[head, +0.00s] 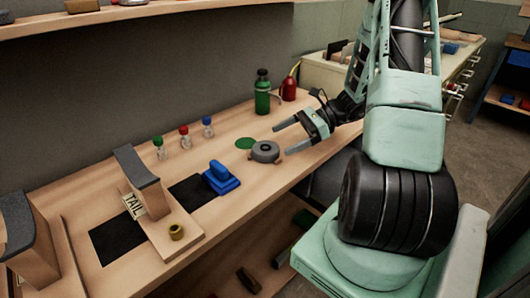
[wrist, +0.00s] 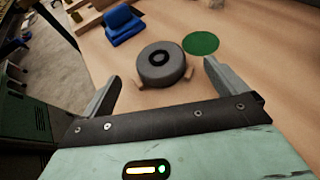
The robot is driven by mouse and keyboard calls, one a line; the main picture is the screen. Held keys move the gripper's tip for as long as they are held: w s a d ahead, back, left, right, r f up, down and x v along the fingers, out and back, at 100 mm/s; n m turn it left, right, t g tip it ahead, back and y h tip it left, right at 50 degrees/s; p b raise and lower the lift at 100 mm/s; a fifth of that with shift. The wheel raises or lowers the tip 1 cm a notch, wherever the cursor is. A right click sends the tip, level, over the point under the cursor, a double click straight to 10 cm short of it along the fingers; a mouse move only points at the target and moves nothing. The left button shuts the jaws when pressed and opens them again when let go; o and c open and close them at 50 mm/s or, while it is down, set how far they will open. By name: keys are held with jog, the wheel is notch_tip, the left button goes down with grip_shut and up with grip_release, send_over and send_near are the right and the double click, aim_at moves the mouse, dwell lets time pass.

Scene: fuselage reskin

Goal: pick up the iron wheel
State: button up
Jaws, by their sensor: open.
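The iron wheel (head: 264,151) is a dark grey round disc with a hole in its middle. It lies flat on the workbench near the front edge, with small wooden pieces at its sides. In the wrist view the wheel (wrist: 161,64) lies beyond my gripper, roughly in line with the gap between the fingers. My gripper (head: 281,138) is open and empty, to the right of the wheel in the head view. In the wrist view the two fingers of my gripper (wrist: 160,80) are spread wide and apart from the wheel.
A flat green disc (head: 244,143) lies behind the wheel. A blue block-shaped tool (head: 221,178) sits left of it. A green bottle (head: 263,93) and a red one (head: 289,89) stand behind. Small capped bottles (head: 184,137) and a TAIL stand (head: 150,205) are further left.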

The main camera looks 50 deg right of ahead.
aim_at(266, 147)
jog(key=shift+x, duration=3.55)
jog(key=c, duration=1.5)
jog(key=shift+r, duration=0.1)
notch_tip(266, 147, up, 10)
jog(key=shift+f+p, duration=0.15)
jog(key=shift+p, duration=0.45)
jog(key=shift+s, duration=0.1)
